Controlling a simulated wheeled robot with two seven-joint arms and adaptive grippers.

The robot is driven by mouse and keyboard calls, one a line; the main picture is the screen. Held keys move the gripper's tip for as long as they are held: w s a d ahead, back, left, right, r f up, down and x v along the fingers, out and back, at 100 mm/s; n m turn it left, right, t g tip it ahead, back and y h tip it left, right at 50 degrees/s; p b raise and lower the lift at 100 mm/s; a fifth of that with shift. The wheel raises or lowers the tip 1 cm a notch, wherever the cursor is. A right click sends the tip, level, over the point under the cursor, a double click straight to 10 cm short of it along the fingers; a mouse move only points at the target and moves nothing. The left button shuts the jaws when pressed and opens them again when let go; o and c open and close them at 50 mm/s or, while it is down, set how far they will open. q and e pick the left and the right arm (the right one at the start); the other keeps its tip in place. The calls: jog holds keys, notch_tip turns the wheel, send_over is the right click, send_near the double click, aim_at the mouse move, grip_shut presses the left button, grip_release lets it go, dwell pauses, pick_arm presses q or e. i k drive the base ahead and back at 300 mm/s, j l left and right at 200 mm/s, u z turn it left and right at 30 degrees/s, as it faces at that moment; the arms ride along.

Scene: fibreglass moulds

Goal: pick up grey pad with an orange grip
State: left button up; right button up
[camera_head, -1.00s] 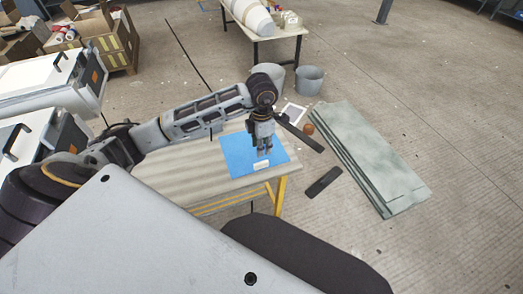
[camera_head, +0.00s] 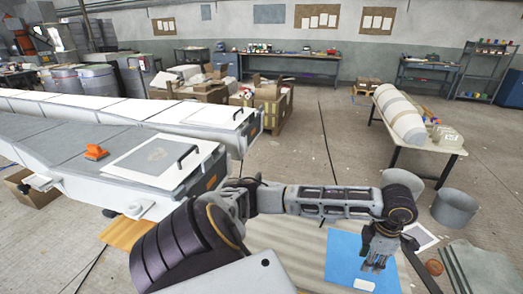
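A small block with an orange grip (camera_head: 95,152) lies on the grey top of the long mould at the left. Its grey pad is too small to make out clearly against the grey surface. My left gripper (camera_head: 374,266) is at the lower right, pointing down over a blue sheet, far from the orange grip. Its fingers look apart, with nothing visible between them. My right gripper is not in view.
The blue sheet (camera_head: 345,258) lies on a striped table (camera_head: 290,240), with a small white block (camera_head: 364,284) on it. A white panel with black handles (camera_head: 160,160) lies on the mould, right of the orange grip. A bucket (camera_head: 454,208) stands at the right.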

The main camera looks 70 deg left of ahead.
aim_at(95, 153)
jog(key=u, duration=3.55)
